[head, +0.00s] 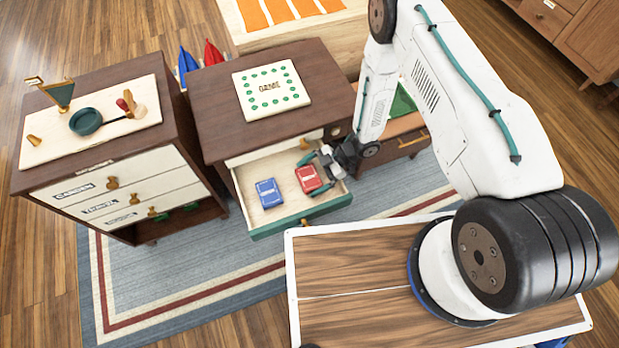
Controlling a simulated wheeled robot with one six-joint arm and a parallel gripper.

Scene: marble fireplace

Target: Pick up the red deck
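The red deck (309,179) lies in the open drawer (285,218) of the dark wooden cabinet, right of a blue deck (268,193). My gripper (318,174) is at the red deck from the right, with its dark green fingers close to the deck's far and near sides. The fingers look spread apart, with the deck between or just beside them. I cannot tell whether they touch it. The deck appears to lie flat on the drawer floor.
The drawer's front wall and cabinet edge are close around my gripper. A striped rug (180,275) covers the floor.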

